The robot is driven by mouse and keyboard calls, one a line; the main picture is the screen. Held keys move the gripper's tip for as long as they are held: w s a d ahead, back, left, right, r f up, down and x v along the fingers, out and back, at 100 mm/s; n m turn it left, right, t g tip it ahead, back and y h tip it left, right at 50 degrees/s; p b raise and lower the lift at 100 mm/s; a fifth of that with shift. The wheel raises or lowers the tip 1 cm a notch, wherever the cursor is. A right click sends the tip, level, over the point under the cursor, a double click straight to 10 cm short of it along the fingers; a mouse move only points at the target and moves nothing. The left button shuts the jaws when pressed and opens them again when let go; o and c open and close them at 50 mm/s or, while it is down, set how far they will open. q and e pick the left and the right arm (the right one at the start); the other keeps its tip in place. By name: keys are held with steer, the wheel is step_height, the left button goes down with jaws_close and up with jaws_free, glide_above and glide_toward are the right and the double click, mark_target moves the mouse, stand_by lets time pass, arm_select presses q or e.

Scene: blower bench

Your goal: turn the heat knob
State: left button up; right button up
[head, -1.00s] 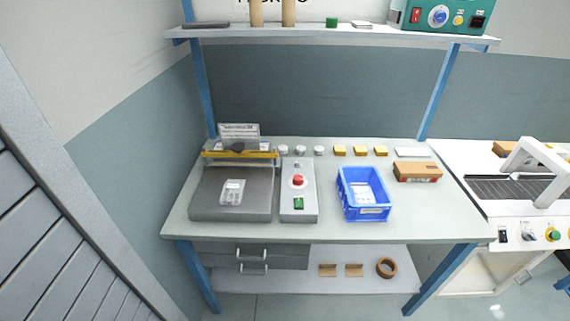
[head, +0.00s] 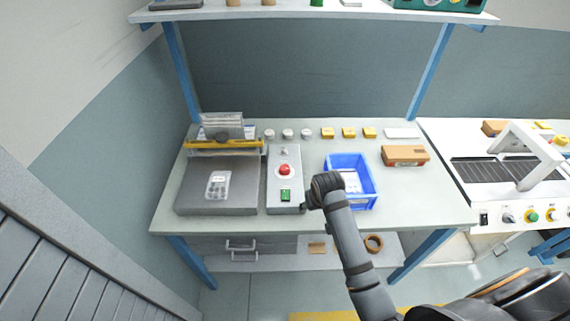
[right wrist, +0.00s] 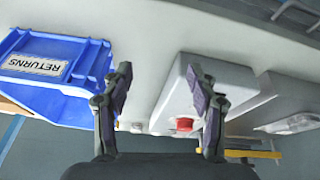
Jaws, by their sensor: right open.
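No knob in view carries a readable heat label. The grey control box (head: 271,184) lies on the bench, with a red button (head: 284,169), a green switch (head: 286,195) and a small fitting at its far end, too small to identify. In the right wrist view the box (right wrist: 235,80) and red button (right wrist: 183,124) show beyond my right gripper (right wrist: 163,100), which is open and empty. In the head view my right arm reaches in beside the box's near right corner; its fingers are mostly hidden there. My left gripper is out of view.
A blue crate (head: 370,202) stands close right of my right wrist; it shows in the right wrist view (right wrist: 62,98). A sealer (head: 215,200) is left of the box. A white machine (head: 470,217) at the right has several front knobs (head: 507,217). An overhead shelf (head: 310,15) spans the bench.

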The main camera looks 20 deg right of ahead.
glide_toward(285, 167)
steer(key=s+r, duration=0.1)
steer(key=shift+m+t, duration=0.3)
steer(key=shift+m, duration=0.1)
steer(key=p+x, duration=0.1)
steer(key=x, duration=0.8)
steer(key=shift+w+f, duration=0.15)
steer(key=shift+f, duration=0.25)
steer(key=shift+c, duration=0.5)
steer(key=c, duration=1.1)
steer(key=shift+o, duration=0.2)
